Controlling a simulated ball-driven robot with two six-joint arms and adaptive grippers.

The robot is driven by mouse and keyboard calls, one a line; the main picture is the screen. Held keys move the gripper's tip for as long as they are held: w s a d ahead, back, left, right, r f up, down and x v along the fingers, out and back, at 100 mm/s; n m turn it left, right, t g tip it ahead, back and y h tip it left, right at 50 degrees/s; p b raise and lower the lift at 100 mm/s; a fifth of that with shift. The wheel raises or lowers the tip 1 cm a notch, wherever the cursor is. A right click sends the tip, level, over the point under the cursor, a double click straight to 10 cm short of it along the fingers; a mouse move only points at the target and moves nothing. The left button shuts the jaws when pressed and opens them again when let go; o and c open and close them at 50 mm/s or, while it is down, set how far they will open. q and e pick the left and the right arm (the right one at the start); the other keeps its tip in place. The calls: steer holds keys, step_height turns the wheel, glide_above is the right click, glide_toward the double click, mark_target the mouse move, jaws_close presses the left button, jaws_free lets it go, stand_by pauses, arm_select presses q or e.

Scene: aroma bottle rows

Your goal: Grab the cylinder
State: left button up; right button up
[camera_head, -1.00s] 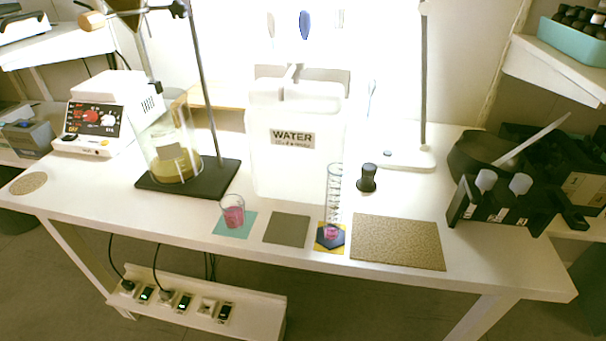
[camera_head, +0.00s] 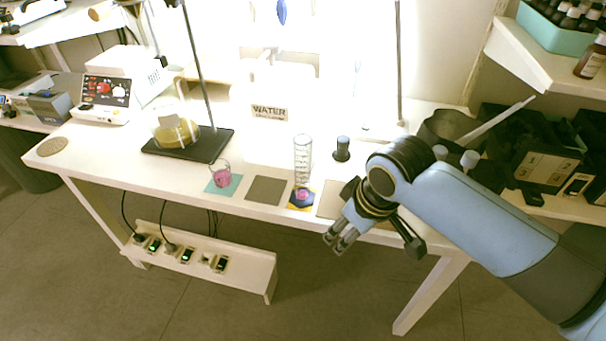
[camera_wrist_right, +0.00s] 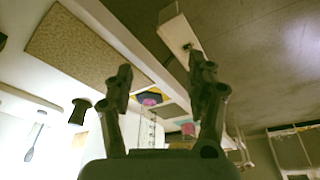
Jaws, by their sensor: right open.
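The cylinder (camera_head: 302,162) is a clear, tall graduated cylinder with pink liquid at its bottom. It stands upright on a yellow and blue mat near the table's front edge. In the right wrist view the cylinder (camera_wrist_right: 148,128) shows beyond and between the fingers, apart from them. My right gripper (camera_head: 341,244) is open and empty, in front of the table edge and to the right of the cylinder. Its two spread fingers also show in the right wrist view (camera_wrist_right: 163,84). My left gripper is not in view.
A small beaker (camera_head: 221,176) with pink liquid stands on a teal mat to the left. A grey mat (camera_head: 266,190) lies bare between them. A dark stopper (camera_head: 342,149) stands behind right. A white water container (camera_head: 284,135) is behind. A power strip (camera_head: 205,254) hangs below the table.

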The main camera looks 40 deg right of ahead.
steer(key=w+a+r+n+p, duration=0.1)
steer(key=w+r, duration=0.2)
steer(key=r, duration=0.7)
steer(key=n+t+y, duration=0.1)
steer(key=y, duration=0.1)
glide_toward(296, 159)
steer(key=shift+w+a+f, duration=0.15)
steer(key=shift+w+f, duration=0.15)
steer(key=shift+f, duration=0.2)
steer(key=x, duration=0.6)
steer(key=shift+w+d+r, duration=0.1)
steer(key=shift+w+d, duration=0.15)
steer(key=shift+w, duration=0.1)
steer(key=x, duration=0.4)
steer(key=shift+w+d+f+b, duration=0.15)
steer(key=shift+d+f+b, duration=0.15)
steer(key=shift+d+f, duration=0.15)
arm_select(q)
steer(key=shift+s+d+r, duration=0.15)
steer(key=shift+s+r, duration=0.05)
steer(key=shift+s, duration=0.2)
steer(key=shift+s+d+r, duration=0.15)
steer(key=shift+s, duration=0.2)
arm_select(e)
jaws_close()
